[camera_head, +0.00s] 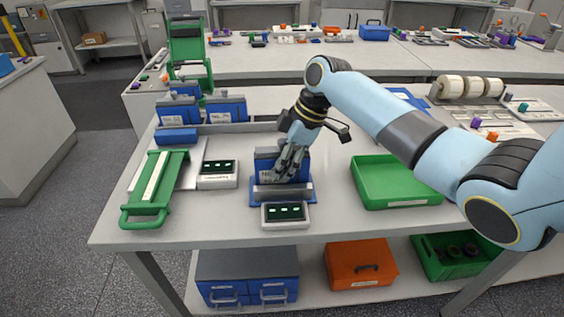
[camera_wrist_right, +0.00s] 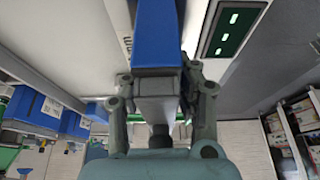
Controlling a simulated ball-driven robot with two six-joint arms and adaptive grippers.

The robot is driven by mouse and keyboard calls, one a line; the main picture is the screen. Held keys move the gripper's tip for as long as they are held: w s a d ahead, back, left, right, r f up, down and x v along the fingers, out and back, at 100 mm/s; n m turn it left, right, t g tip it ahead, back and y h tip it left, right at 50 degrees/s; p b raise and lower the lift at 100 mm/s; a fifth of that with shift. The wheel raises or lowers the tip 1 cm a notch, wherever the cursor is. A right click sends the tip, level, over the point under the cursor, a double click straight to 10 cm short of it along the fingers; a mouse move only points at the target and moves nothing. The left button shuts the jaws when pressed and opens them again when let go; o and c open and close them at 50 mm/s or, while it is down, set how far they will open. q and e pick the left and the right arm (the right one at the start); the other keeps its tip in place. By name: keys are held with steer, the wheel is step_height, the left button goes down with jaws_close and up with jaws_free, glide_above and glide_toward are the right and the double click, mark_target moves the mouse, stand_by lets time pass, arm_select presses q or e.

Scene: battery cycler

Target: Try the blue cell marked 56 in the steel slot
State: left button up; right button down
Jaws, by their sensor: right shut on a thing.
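My right gripper (camera_head: 291,160) is shut on a blue cell (camera_head: 264,163) with a white label, whose number is too small to read. The cell stands upright at the steel slot (camera_head: 284,192) on its blue base; I cannot tell whether it is fully seated. In the right wrist view the fingers of my right gripper (camera_wrist_right: 158,95) close on a grey part at the end of the blue cell (camera_wrist_right: 158,38). A meter (camera_head: 285,216) with a lit green display stands in front of the slot. My left gripper is not in view.
Two more blue cells (camera_head: 178,111) (camera_head: 227,108) stand at the back left, near a blue block (camera_head: 176,137). A green tray (camera_head: 394,186) sits right. Drawers (camera_head: 247,277) and bins are below.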

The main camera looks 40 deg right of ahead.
mark_target(282, 140)
steer(key=shift+f+b, duration=0.3)
steer(key=shift+f, duration=0.25)
stand_by(1.0)
steer(key=shift+r+p, duration=4.4)
steer(key=shift+r, duration=0.25)
